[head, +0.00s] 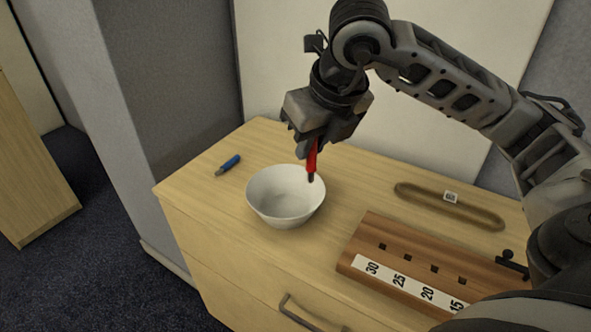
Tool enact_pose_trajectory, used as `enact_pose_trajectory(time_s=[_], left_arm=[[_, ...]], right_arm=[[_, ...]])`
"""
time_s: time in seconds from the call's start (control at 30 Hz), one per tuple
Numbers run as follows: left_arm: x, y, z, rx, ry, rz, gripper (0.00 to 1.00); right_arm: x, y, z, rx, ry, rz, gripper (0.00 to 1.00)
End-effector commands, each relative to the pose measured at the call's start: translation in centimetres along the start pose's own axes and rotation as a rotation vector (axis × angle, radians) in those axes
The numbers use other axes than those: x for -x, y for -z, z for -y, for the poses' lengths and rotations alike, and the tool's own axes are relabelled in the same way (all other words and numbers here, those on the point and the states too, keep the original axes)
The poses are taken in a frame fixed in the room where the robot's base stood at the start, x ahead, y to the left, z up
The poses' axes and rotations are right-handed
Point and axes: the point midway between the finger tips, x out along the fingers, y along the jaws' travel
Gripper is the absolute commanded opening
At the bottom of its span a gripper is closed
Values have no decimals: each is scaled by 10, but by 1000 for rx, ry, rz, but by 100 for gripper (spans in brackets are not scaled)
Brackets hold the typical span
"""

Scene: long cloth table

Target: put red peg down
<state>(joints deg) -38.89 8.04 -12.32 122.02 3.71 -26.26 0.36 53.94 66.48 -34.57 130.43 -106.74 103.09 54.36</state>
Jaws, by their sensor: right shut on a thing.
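A red peg (312,158) with a dark lower tip hangs from my right gripper (312,144). The gripper is shut on its upper part and points down. The peg's tip is close to the right side of the rim of a white bowl (286,212); I cannot tell whether it touches. A wooden board (400,262) with a row of square holes and a white number strip lies to the right of the bowl. The holes that show look empty. My left gripper is not in view.
A blue-handled tool (230,162) lies left of the bowl on the wooden cabinet top (215,188). A long oval brown tray (425,201) with a small white tag lies at the back right. A pale panel stands behind. The cabinet's left edge drops to dark carpet.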

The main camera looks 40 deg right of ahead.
Motion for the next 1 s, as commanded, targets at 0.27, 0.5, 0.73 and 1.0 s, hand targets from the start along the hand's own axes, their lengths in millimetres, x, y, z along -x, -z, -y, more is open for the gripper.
enact_pose_trajectory(time_s=[0.27,0.5,0.73,1.0], left_arm=[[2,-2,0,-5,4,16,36],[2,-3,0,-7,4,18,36],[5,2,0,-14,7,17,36],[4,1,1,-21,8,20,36]], right_arm=[[-60,-28,15,-1,-1,-6,0],[-82,-34,19,2,-2,-2,0],[-111,-28,21,3,-1,-4,0],[-119,-26,21,3,-1,0,0]])
